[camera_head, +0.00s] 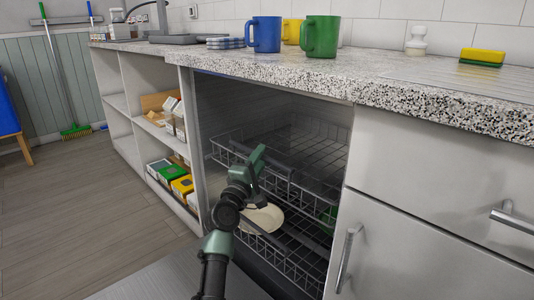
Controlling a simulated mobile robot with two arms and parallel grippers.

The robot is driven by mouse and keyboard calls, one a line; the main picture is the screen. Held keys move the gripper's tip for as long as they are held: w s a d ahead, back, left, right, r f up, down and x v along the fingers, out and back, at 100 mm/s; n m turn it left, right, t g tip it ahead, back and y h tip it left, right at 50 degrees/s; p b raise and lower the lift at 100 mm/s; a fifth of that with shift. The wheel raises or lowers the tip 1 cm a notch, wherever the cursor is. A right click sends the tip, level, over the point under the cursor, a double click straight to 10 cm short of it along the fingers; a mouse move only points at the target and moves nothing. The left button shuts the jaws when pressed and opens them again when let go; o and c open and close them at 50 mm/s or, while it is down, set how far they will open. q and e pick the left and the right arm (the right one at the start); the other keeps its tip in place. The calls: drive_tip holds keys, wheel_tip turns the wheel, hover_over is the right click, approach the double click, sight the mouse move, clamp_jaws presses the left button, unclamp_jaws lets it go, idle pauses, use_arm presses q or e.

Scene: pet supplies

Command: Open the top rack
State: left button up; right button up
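The dishwasher under the counter stands open. Its top rack (312,146) is a dark wire basket inside the dark cavity. My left gripper (258,160), green and dark, is at the front of the top rack and overlaps its front edge in the picture. I cannot tell whether it touches the wires or whether its fingers are open. The bottom rack (298,262) lies below, with a pale round plate (264,218) partly behind my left arm. A green item (329,217) shows at its right side. My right gripper is not in view.
The lowered dishwasher door (180,276) lies in front, at the bottom. Blue (264,35), yellow (291,32) and green (321,37) mugs stand on the speckled counter (400,86) above. Open shelves (128,105) with boxes are left; a handled drawer front (440,180) is right.

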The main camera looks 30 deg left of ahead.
use_arm(q)
drive_tip(key=b+x, duration=0.1)
drive_tip(key=x, duration=0.2)
drive_tip(key=shift+w, duration=0.25)
drive_tip(key=shift+c, duration=0.3)
clamp_jaws()
idle(1.0)
